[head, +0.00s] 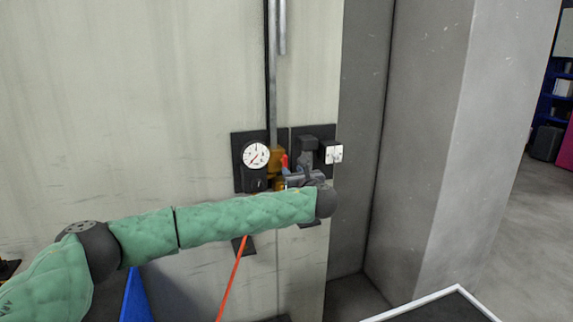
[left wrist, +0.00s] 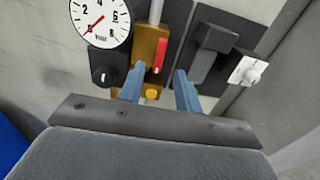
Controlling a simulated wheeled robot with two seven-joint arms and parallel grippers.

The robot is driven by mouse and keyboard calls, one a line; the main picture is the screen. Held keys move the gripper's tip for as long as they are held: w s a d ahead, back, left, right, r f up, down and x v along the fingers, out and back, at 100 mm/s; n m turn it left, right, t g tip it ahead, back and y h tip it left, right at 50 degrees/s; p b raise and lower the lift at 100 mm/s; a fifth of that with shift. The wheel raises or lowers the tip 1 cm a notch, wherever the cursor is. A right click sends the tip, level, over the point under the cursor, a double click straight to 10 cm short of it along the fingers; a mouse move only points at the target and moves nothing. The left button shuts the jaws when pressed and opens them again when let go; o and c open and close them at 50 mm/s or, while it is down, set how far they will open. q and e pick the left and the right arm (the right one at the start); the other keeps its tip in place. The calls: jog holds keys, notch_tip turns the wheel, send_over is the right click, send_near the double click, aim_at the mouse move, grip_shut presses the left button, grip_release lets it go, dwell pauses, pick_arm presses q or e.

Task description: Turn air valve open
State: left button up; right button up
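The air valve is a brass-coloured body (left wrist: 150,47) with a red lever handle (left wrist: 160,56), mounted on a vertical pipe against the wall. In the head view the red handle (head: 284,161) shows just above my left gripper (head: 288,182), and the brass body (head: 275,158) is partly hidden. In the left wrist view my left gripper (left wrist: 160,73) has its two blue fingers apart, with the handle's lower end between or just beyond the tips. I cannot tell whether they touch it. My right gripper is not in view.
A round pressure gauge (head: 256,155) is left of the valve, with a black knob below it in the wrist view (left wrist: 104,75). A dark bracket (head: 309,146) and a white switch box (head: 333,154) are at right. A grey pillar (head: 420,130) stands further right.

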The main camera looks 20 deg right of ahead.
aim_at(286, 163)
pick_arm(q)
jog(key=shift+w+r+p, duration=0.35)
jog(key=shift+w+p, duration=0.25)
jog(key=shift+w, duration=0.25)
jog(key=w+p, duration=0.2)
jog(key=w, duration=0.1)
jog(key=shift+w+a+f, duration=0.1)
jog(key=shift+w, duration=0.2)
jog(key=shift+w+f, duration=0.15)
jog(key=shift+w, duration=0.5)
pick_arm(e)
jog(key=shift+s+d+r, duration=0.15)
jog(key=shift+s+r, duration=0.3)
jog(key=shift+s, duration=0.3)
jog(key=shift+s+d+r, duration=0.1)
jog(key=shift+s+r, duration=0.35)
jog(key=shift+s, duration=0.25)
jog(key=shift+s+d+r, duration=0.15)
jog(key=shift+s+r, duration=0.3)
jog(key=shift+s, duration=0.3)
pick_arm(q)
grip_shut()
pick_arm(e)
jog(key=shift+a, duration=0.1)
